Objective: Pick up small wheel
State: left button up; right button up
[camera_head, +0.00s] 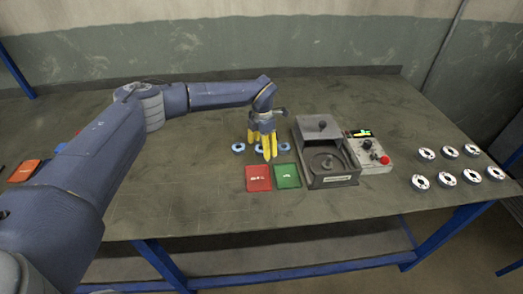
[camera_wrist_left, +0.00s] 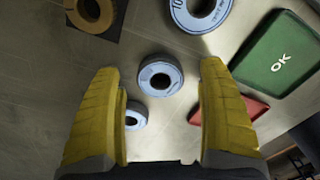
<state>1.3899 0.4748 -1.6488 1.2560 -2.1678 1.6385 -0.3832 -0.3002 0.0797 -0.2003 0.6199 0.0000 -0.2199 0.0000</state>
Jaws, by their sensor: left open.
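Pale blue ring-shaped wheels lie on the table near my left gripper (camera_head: 267,156): one to its left (camera_head: 234,148), one to its right (camera_head: 284,150), one partly behind the fingers. In the left wrist view, a mid-sized blue wheel (camera_wrist_left: 145,76) lies between the two open yellow fingers (camera_wrist_left: 161,68), with nothing gripped. A larger blue wheel (camera_wrist_left: 205,25) is cut off at the top. A smaller-looking blue wheel (camera_wrist_left: 142,112) is partly hidden by the left finger. The fingers point down over the wheels. My right gripper is not in view.
A red tray (camera_head: 258,179) and a green "OK" tray (camera_head: 287,177) lie in front of the wheels. A grey machine (camera_head: 334,180) and a control box with a red button (camera_head: 372,155) stand to the right. Several silver discs (camera_head: 446,178) lie farther right.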

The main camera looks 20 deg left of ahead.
pick_arm(q)
jog(key=shift+f, duration=0.4)
jog(key=shift+c, duration=0.3)
jog(key=c, duration=1.4)
jog(key=shift+o, duration=0.2)
